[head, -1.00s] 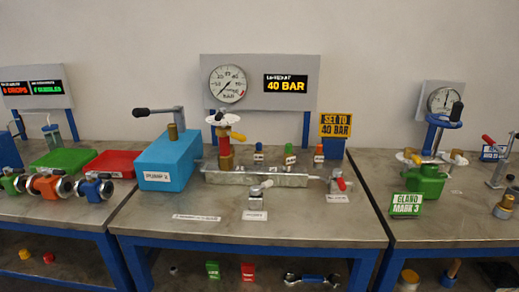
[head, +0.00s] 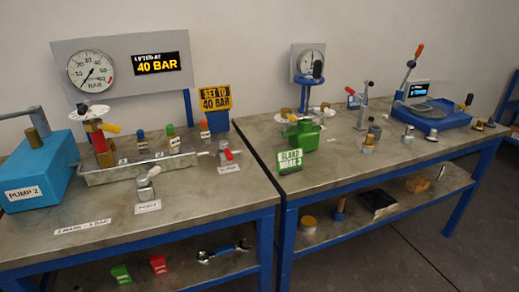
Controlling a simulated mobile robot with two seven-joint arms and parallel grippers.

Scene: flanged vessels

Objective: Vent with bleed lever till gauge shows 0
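The bench gauge (head: 91,69) is a round white dial on a grey panel at the upper left. Its dark needle appears to point to the lower left, near the low end of the scale; the exact reading is too small to tell. A small red-handled lever valve (head: 228,154) stands at the right end of the metal manifold block (head: 130,172). A second small lever valve (head: 146,187) with a pale handle stands in front of the block. Their labels are too small to read surely, so I cannot tell which is the bleed lever. Neither gripper is in view.
A blue pump box (head: 40,175) stands left of the manifold. A display (head: 157,63) reads 40 BAR; a yellow sign (head: 215,98) says SET TO 40 BAR. A second bench (head: 345,160) holds a green gland vessel (head: 301,137) and a blue device (head: 432,113). Floor is open at lower right.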

